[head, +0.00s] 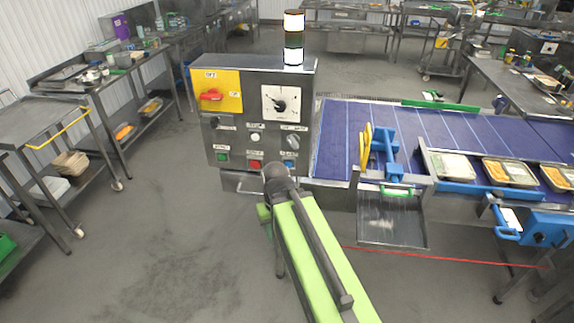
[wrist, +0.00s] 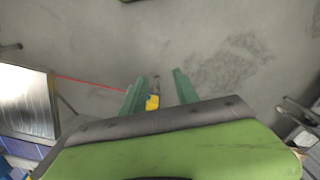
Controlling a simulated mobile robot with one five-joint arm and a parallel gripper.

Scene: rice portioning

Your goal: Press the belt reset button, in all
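The control box (head: 236,121) stands ahead, with a row of small buttons low on its front. A green button (head: 223,157) is at left, a red button (head: 255,164) in the middle and a blue button (head: 290,163) at right. Their labels are too small to read surely. A white round button (head: 255,137) sits above the red one. My gripper (wrist: 160,76) is open and empty in the wrist view, its two green fingers apart over grey floor. In the head view my arm reaches up to just below the box's front, and its end is mostly hidden.
A red switch (head: 211,96) on a yellow plate and a dial (head: 281,104) sit higher on the box. A blue belt (head: 345,130) with trays runs right. A metal chute (head: 392,225) hangs in front of it. Open floor (head: 150,230) lies left, beside metal carts.

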